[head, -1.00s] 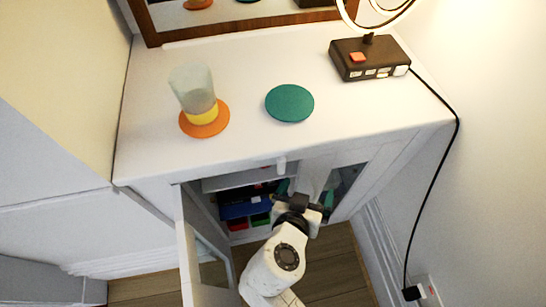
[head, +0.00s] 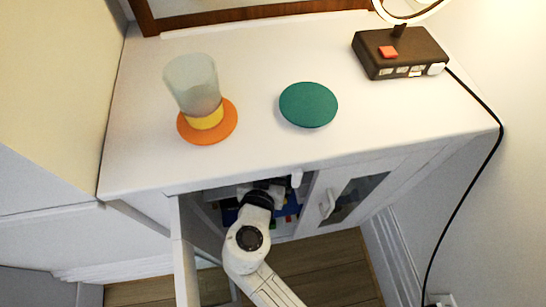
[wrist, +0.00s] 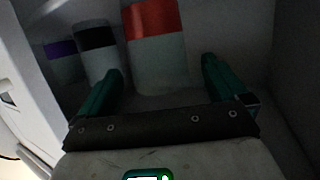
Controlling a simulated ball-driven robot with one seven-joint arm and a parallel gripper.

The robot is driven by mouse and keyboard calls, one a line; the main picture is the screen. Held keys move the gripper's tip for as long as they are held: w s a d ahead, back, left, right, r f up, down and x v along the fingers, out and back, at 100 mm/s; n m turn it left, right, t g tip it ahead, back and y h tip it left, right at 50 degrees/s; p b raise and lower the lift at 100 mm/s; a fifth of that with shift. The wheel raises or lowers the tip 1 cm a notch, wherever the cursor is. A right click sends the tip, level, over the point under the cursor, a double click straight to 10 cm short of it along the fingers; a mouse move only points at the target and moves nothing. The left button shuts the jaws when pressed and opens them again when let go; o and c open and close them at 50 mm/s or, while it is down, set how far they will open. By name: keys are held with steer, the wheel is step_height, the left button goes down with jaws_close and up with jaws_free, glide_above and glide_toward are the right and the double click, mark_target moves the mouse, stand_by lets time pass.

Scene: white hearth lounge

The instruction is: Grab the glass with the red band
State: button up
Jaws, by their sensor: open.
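The glass with the red band (wrist: 154,50) stands upright inside the cabinet in the wrist view, just ahead of my gripper and between the lines of its fingers. Its top is cut off by the frame. My gripper (wrist: 160,85) is open, with one green finger to each side and nothing between the tips that I can see held. In the head view my arm reaches through the open cabinet door, and the fingers are hidden inside.
A black-banded glass (wrist: 97,52) and a purple-banded glass (wrist: 62,62) stand left of the red one. On the cabinet top (head: 240,160) are a yellow-banded glass (head: 196,85) on an orange coaster (head: 225,128), a green coaster (head: 308,105) and a dark switch box (head: 400,55). The left door (head: 185,260) is open.

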steer(key=shift+x, duration=1.25)
steer(key=shift+s, duration=0.1)
steer(key=shift+c, duration=0.5)
steer(key=c, duration=1)
steer(key=shift+c, duration=0.4)
steer(key=shift+r, duration=0.1)
